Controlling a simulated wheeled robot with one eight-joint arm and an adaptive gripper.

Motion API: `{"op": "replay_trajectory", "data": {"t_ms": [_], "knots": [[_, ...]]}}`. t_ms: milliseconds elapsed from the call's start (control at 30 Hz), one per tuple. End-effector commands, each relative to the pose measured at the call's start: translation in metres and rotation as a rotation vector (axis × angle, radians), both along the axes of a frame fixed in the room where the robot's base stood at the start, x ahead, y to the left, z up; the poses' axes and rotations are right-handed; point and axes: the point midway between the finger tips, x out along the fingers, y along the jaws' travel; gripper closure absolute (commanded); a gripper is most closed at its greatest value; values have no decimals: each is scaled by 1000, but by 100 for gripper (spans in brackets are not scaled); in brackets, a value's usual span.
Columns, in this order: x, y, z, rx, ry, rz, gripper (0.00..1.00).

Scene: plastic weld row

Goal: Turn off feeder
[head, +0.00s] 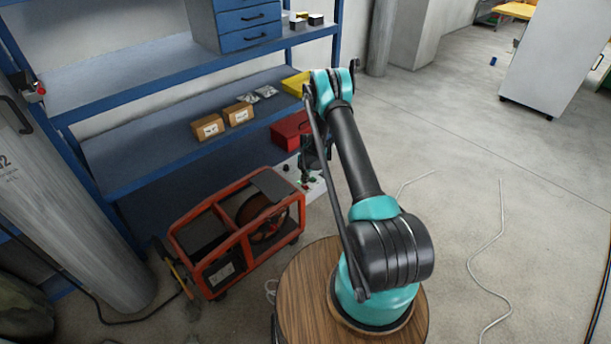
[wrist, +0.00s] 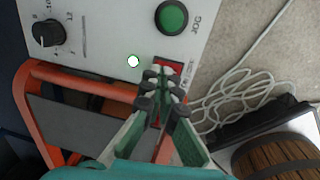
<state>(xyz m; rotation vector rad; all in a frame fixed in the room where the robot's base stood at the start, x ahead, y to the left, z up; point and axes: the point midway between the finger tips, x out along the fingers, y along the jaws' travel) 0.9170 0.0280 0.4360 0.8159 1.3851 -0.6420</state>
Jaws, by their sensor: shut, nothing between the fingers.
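The feeder is an orange-framed unit (head: 235,232) with a reel inside, on the floor left of my base. Its light control panel (head: 316,190) shows at its far right end, partly behind my arm.
Blue shelving (head: 180,95) stands behind, with cardboard boxes (head: 208,127) and a red box (head: 291,130). A grey cylinder (head: 65,205) stands at left. Pale cable (wrist: 225,95) lies coiled beside the panel. The concrete floor at right is mostly clear.

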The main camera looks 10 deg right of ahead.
Motion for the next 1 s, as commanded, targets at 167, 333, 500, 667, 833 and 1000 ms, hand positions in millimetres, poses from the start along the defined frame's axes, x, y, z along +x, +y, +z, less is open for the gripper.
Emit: {"op": "replay_trajectory", "data": {"t_ms": [167,333,500,667,833,1000], "knots": [[1,1,-10,0,0,0,100],[1,1,-10,0,0,0,100],[1,1,-10,-1,1,0,100],[3,3,-15,-25,35,2,100],[3,2,-16,-37,51,0,100],[2,1,-16,-37,51,0,100]]}}
